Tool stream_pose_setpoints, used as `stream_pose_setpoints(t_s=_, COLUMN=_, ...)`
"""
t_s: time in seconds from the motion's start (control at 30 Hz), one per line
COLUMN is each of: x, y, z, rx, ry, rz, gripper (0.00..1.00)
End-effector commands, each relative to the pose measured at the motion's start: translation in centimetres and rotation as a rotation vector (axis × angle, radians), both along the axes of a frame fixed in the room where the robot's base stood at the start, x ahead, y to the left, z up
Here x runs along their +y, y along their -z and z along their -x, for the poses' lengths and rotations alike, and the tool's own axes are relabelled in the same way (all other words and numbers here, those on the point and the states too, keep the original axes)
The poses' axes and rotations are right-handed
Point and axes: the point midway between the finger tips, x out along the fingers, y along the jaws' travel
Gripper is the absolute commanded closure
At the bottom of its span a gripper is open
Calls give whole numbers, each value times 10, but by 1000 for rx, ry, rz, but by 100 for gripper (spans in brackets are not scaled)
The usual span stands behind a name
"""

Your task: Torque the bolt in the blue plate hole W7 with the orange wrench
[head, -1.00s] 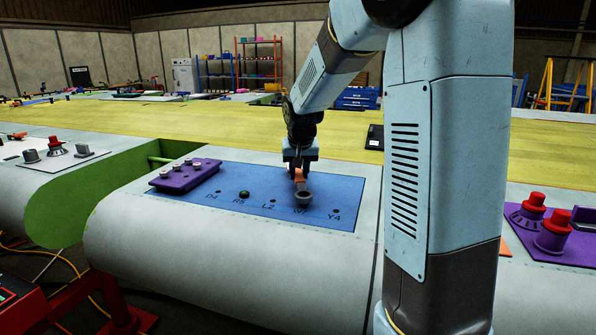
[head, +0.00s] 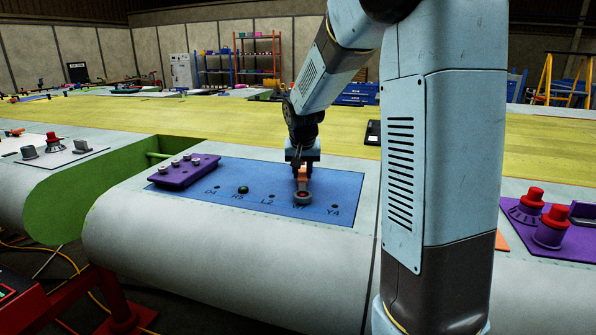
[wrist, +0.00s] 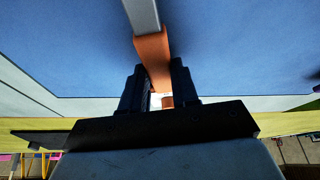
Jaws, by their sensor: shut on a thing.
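My gripper (head: 302,164) is shut on the orange wrench (head: 302,178) and points down over the blue plate (head: 329,184). The wrench's round grey end (head: 303,197) is low at the plate, between the L2 and Y4 holes, and covers most of the label there. The W7 hole and any bolt in it are hidden; I cannot tell whether the end is seated. In the wrist view, the orange handle (wrist: 152,55) is between the fingers and its grey shaft (wrist: 143,14) runs out of the picture's top.
A dark green round piece (head: 243,190) sits at R5. A purple block (head: 184,172) with several grey pegs stands at the plate's left corner. Red knobs on a purple base (head: 520,213) are at right. The plate's near edge is clear.

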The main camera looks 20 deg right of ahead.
Motion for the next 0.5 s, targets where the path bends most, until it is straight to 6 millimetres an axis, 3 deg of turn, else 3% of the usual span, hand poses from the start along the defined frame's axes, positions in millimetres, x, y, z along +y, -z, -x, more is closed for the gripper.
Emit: stream_pose_setpoints(t_s=0.5, x=-10, y=1, z=3, rx=-1, ry=98, rz=0, gripper=100)
